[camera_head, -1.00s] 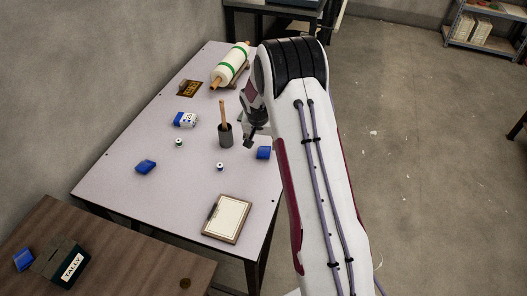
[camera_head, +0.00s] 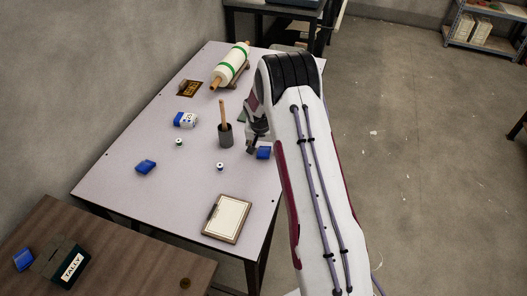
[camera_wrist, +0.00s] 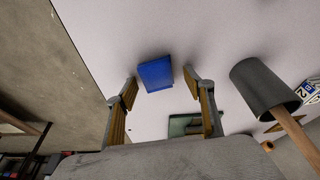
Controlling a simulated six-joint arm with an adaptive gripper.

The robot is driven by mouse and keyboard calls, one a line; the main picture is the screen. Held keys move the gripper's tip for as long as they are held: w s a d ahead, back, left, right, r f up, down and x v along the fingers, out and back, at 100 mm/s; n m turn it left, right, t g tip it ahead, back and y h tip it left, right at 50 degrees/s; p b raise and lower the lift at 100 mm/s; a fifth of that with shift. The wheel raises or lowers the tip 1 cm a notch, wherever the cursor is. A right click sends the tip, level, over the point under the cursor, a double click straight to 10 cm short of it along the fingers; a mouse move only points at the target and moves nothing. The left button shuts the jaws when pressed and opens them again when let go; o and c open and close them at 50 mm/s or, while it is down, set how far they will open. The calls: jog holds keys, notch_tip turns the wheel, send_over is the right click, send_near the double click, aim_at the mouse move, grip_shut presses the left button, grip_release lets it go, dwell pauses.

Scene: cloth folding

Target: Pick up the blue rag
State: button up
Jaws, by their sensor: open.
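A folded blue rag (camera_head: 264,153) lies near the right edge of the pale table (camera_head: 110,178). In the wrist view the blue rag (camera_wrist: 156,75) lies just ahead of my gripper (camera_wrist: 164,86), roughly midway between the lines of its two fingers. My gripper is open and empty, with its fingers apart on either side. In the head view my gripper (camera_head: 252,148) is beside the rag's left side, partly hidden by my arm. I cannot tell whether it touches the rag. Another folded blue cloth (camera_head: 146,167) lies at the table's left.
A dark cup with a wooden stick (camera_head: 225,140) stands close left of my gripper. A clipboard (camera_head: 227,218) lies at the front, a roll (camera_head: 230,66) at the back. A blue-white box (camera_head: 185,119) and small spools stand further left. A brown table (camera_head: 130,250) adjoins.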

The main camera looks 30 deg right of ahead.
aim_at(263, 150)
dwell(0.4)
jog(key=c, duration=0.8)
jog(key=shift+r, duration=0.1)
jog(key=shift+r, duration=4.9)
jog(key=shift+w, duration=0.1)
